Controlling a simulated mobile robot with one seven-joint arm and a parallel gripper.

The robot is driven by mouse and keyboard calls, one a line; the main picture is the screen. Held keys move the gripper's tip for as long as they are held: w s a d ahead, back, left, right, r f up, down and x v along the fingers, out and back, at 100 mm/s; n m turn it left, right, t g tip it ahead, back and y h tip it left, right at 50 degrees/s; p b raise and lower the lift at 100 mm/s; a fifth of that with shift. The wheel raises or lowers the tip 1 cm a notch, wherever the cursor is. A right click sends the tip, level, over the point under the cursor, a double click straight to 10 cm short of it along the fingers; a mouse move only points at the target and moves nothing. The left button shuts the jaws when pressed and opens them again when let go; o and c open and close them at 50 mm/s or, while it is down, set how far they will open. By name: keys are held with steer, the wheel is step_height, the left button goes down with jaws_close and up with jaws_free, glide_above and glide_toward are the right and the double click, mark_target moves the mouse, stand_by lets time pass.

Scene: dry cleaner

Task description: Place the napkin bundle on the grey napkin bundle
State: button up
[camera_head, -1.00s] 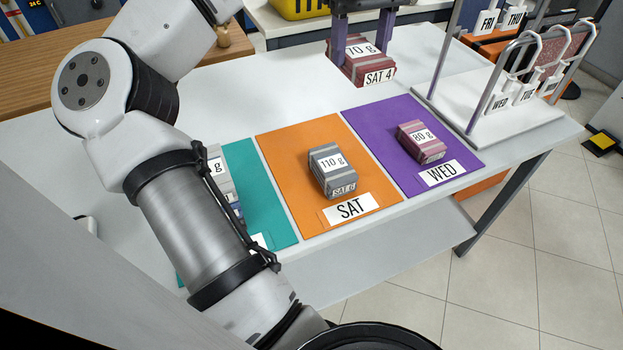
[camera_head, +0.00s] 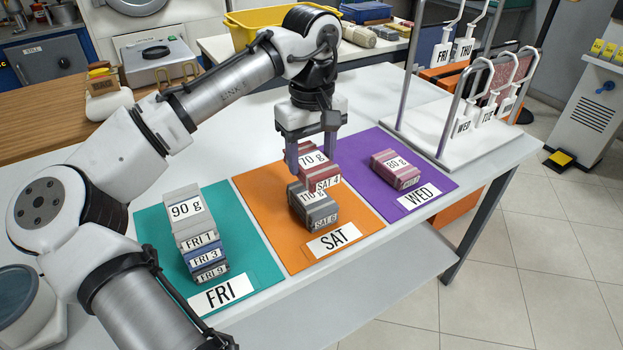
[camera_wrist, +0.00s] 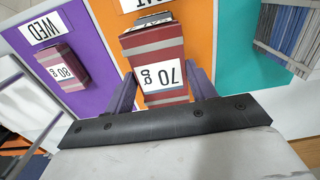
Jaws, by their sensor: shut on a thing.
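My gripper (camera_head: 311,155) is shut on a red napkin bundle (camera_head: 323,168) labelled 70 g and SAT 4. The held bundle also shows between the fingers in the wrist view (camera_wrist: 157,62). The grey napkin bundle (camera_head: 316,211), labelled 110 g and SAT 6, lies on the orange SAT mat (camera_head: 265,217). In the head view the red bundle appears just behind and above the grey one and covers part of its top. In the wrist view the grey bundle is mostly hidden behind the red one. I cannot tell the exact gap between them.
A stack of FRI bundles (camera_head: 196,235) stands on the teal mat (camera_head: 155,228) to the left. A red 80 g bundle (camera_head: 396,169) lies on the purple WED mat (camera_head: 437,183) to the right. A metal rack with day tags (camera_head: 468,128) stands on a white board at the right.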

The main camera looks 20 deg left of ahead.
mark_target(311, 160)
steer(key=shift+f, duration=2.95)
steer(key=o, duration=1)
steer(key=shift+f, duration=0.1)
step_height(311, 160, up, 12)
steer(key=shift+r, duration=0.2)
steer(key=shift+s+f, duration=0.1)
